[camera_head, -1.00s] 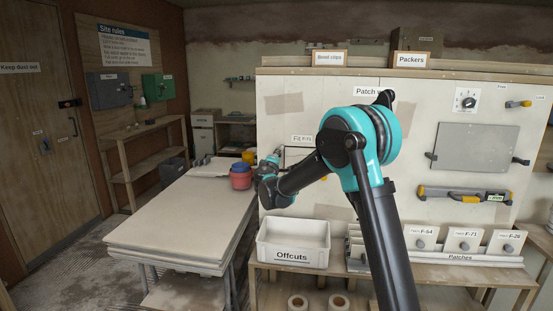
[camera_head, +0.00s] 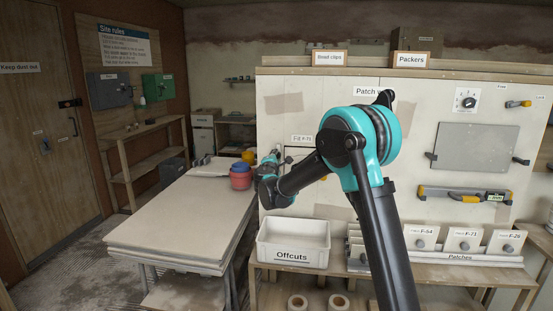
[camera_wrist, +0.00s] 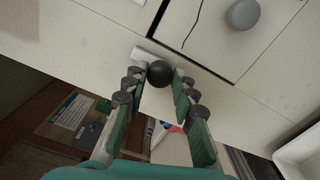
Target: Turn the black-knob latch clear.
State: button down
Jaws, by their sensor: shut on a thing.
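In the wrist view, the black round knob (camera_wrist: 160,74) sits between the two green-padded fingers of my gripper (camera_wrist: 163,85), which is shut on it. A pale latch bar (camera_wrist: 145,56) shows behind the knob, its upper-left end clear of the fingers. The bar lies beside the dark edge of a pale panel (camera_wrist: 215,45) with a grey knob (camera_wrist: 242,14). The rest of the bar is hidden, so I cannot tell whether it overlaps the panel. In the head view, my gripper (camera_head: 277,152) is at the wall board, and the black knob cannot be made out.
A white Offcuts bin (camera_head: 293,262) stands below my gripper. A pale-topped table (camera_head: 175,220) with red and blue tubs (camera_head: 240,177) is to the left. Patch panels (camera_head: 463,240) stand on the shelf at right. A grey plate (camera_head: 476,147) hangs on the board.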

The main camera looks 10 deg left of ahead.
jog(key=c, duration=1.2)
grip_release()
jog(key=s, duration=1.2)
jog(key=shift+a, duration=0.25)
